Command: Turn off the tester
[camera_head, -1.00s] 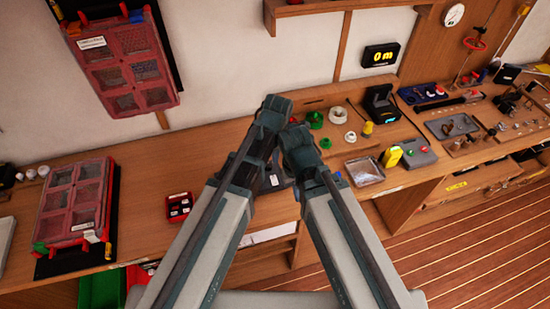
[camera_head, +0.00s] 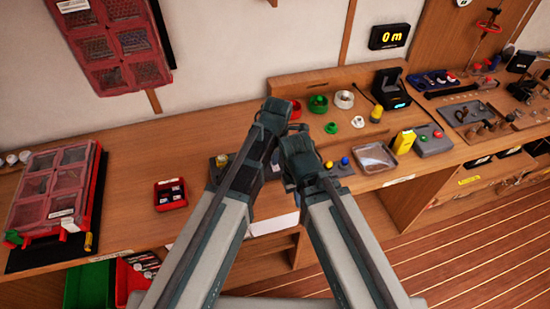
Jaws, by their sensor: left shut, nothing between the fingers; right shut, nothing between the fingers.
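No thing here is plainly marked as the tester. A grey box (camera_head: 434,141) with a red and a green button stands on the bench at the right, with a yellow block-like device (camera_head: 403,142) close on its left. A black device (camera_head: 391,86) with a lit blue display stands behind them. My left gripper (camera_head: 275,113) is shut and empty over the middle of the bench. My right gripper (camera_head: 297,146) is shut and empty just below and right of it, well left of the grey box. My arms hide part of the bench.
A clear tray (camera_head: 375,157) lies left of the yellow device. Small yellow and blue pieces (camera_head: 344,161) show beside my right gripper. Green and white rings (camera_head: 330,104) lie behind. A red tray (camera_head: 171,194) and a compartment case (camera_head: 52,187) stand left, with bare bench between.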

